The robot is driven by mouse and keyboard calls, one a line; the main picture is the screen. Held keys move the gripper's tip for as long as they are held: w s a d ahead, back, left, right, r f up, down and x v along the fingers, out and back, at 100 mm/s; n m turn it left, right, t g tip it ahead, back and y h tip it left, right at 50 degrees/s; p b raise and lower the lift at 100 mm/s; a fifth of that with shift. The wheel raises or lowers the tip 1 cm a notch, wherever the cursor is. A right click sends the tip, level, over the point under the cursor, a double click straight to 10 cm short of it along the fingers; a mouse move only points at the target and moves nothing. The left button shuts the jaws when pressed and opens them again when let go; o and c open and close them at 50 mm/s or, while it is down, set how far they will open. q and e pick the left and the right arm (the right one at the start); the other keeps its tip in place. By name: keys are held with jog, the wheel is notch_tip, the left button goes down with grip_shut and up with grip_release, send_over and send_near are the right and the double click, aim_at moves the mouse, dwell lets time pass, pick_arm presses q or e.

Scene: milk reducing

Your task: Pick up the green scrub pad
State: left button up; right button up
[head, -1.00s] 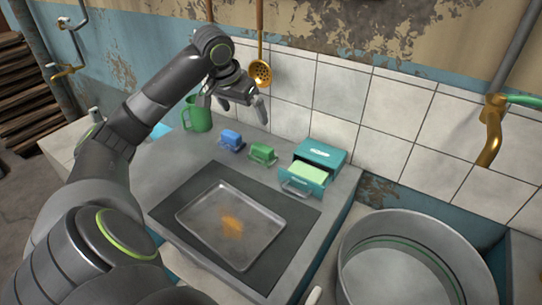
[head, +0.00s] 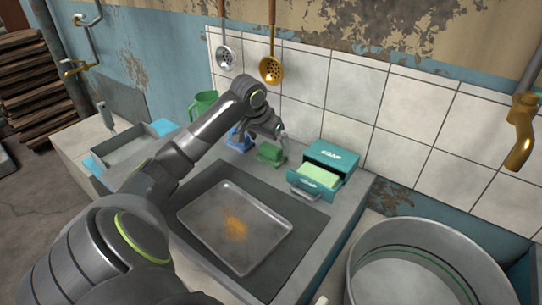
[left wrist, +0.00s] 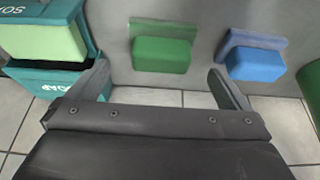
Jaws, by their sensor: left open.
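The green scrub pad (head: 270,153), a small green block with a flat backing, lies on the grey counter between a blue pad (head: 240,139) and the teal soap box. My left gripper (head: 264,136) is open and empty, just above and beside the green pad in the head view. In the left wrist view the green pad (left wrist: 160,55) shows beyond and between the two spread fingers (left wrist: 160,82), apart from them. The blue pad (left wrist: 256,63) is right of it there. My right gripper is not in view.
A teal soap box (head: 331,155) with an open drawer holds a pale green bar (head: 319,175). A metal tray (head: 226,208) lies in front on a dark mat. A green mug (head: 203,104) stands behind my left arm. A large round metal basin (head: 425,250) is at the right.

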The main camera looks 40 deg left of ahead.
aim_at(271, 146)
pick_arm(q)
jog(key=x, duration=0.5)
jog(key=shift+w+f, duration=0.15)
jog(key=shift+f, duration=0.2)
jog(key=shift+a, duration=0.1)
jog(key=shift+c, duration=1.1)
jog(key=c, duration=0.8)
jog(key=shift+r, duration=0.15)
